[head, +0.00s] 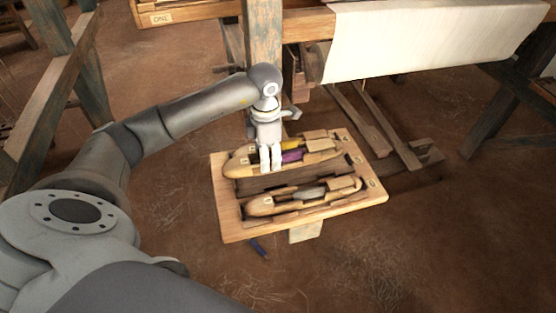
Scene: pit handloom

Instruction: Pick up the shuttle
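Wooden shuttles lie on a wooden tray (228,222). One holds a purple bobbin (292,156), and a yellow bobbin (290,144) shows just behind it. A nearer shuttle (262,205) holds a grey bobbin (308,193). My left gripper (270,160) points down at the shuttle with the purple bobbin, its pale fingers overlapping that shuttle's left half. The fingers appear close together and hide part of the shuttle. Whether they touch or grip it cannot be told. My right gripper is not in view.
The loom's wooden post (263,35) stands right behind my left gripper. Pale cloth (425,38) hangs from the beam at upper right. Wooden treadles (375,125) lie right of the tray. A small blue item (258,247) lies below it. The earthen floor in front looks mostly clear.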

